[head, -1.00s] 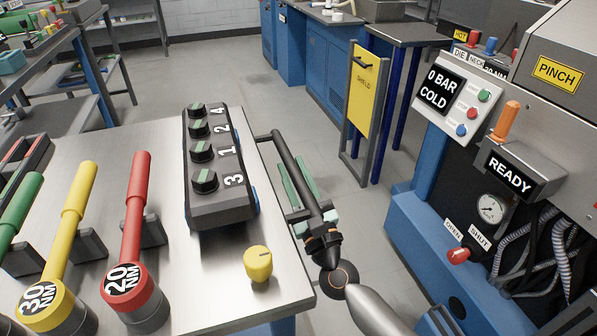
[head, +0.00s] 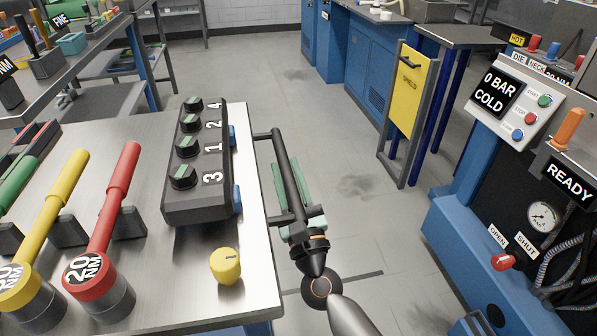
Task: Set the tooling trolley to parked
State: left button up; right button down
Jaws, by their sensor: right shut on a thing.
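The tooling trolley (head: 190,285) is a steel-topped cart at the left and centre, with a black push handle (head: 283,160) along its right edge. My right gripper (head: 292,190), with pale green finger pads, is shut on this handle. Its arm comes up from the bottom. On the trolley stand a black block with several green-marked knobs (head: 200,165) numbered 4, 2, 1, 3, a yellow knob (head: 225,266), and yellow (head: 55,215) and red (head: 115,205) torque wrenches. My left gripper is not in view. The trolley's wheels are hidden.
A blue machine (head: 455,240) with a READY display stands at the right. A yellow SHIELD panel (head: 408,90) stands by a blue-legged table at the back. Grey floor (head: 340,190) is clear between trolley and machine. A rack (head: 90,70) stands at the back left.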

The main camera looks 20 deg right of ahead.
aim_at(296, 212)
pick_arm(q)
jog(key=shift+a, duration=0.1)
pick_arm(e)
jog(key=shift+a, duration=0.35)
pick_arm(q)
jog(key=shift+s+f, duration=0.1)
pick_arm(e)
jog(key=c, duration=0.6)
grip_release()
jog(key=shift+d, duration=0.1)
jog(key=shift+s+f, duration=0.1)
jog(key=shift+s+f, duration=0.2)
jog(key=shift+s, duration=0.1)
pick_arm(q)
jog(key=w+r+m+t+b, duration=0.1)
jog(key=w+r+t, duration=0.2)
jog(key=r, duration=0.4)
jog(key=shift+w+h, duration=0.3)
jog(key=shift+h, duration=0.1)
pick_arm(e)
jog(key=v, duration=0.6)
jog(key=shift+s, duration=0.3)
